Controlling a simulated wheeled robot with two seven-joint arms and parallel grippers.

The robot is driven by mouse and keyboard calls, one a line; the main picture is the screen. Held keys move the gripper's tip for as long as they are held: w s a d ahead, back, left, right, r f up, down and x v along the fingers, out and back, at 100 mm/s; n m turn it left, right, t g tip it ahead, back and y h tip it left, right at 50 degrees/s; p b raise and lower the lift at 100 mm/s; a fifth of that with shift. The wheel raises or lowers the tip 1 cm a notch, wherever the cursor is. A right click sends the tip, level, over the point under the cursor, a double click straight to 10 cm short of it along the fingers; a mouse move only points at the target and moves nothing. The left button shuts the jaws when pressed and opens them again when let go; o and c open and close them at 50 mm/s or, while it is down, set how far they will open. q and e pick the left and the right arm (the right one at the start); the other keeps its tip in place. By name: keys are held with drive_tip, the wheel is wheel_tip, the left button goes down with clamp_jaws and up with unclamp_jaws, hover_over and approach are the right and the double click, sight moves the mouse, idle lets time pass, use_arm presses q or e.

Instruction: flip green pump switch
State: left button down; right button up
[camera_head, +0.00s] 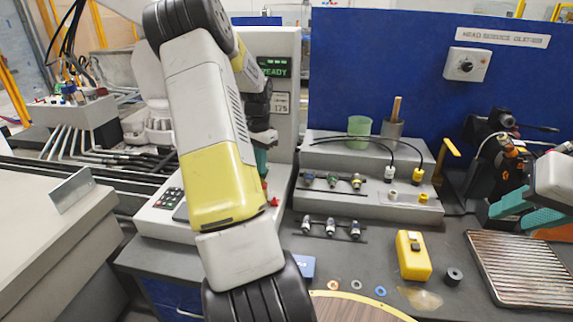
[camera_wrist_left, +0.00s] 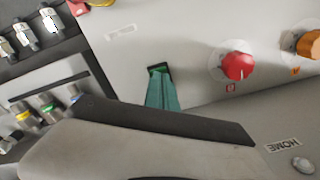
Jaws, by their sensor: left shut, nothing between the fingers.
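My left gripper (camera_head: 262,160) is at the white control cabinet (camera_head: 286,130), mostly hidden behind its own arm in the head view. In the left wrist view its teal fingers (camera_wrist_left: 160,88) are together, with their tips at the pale panel face (camera_wrist_left: 190,40). A small dark green patch (camera_wrist_left: 157,69) shows right at the tips. I cannot tell whether it is the green pump switch or part of the fingers, nor which way a switch there is set. My right gripper (camera_head: 530,212) is at the right edge of the head view, its teal fingers partly visible.
A red knob (camera_wrist_left: 238,66) and an orange knob (camera_wrist_left: 309,44) sit beside the left fingers. Fittings racks (camera_head: 331,180), a yellow box (camera_head: 414,256) and a ribbed tray (camera_head: 528,266) stand on the bench. The green READY display (camera_head: 274,67) is on the cabinet.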

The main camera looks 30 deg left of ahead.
use_arm(q)
drive_tip(key=shift+r, duration=3.45)
